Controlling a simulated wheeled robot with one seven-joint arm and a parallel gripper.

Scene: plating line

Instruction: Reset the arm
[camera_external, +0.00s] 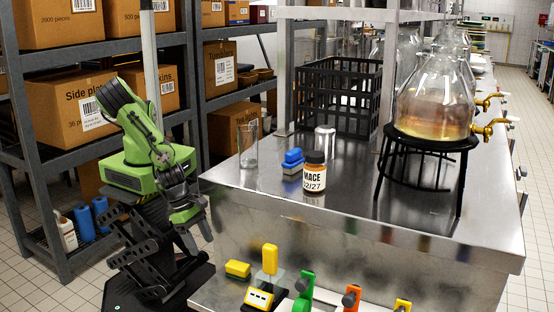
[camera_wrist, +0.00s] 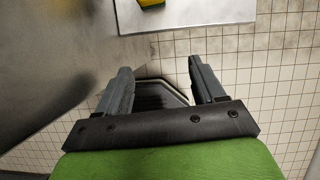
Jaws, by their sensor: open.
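My green arm stands at the left of the steel counter (camera_external: 260,192) in the external view, folded with its end hanging low. My gripper (camera_wrist: 160,78) is open and empty in the wrist view, its two grey fingers spread apart. Below the fingers the wrist view shows tiled floor and a dark shape between them. In the external view the gripper's fingertips are small and hard to make out, beside the counter's left edge.
A MACE jar (camera_external: 314,178), a blue sponge-like item (camera_external: 292,161), clear glasses (camera_external: 248,150) and a black crate (camera_external: 338,97) stand on the counter. A glass dispenser (camera_external: 436,95) sits on a black stand (camera_external: 432,141). Shelves with boxes (camera_external: 70,108) stand behind my arm.

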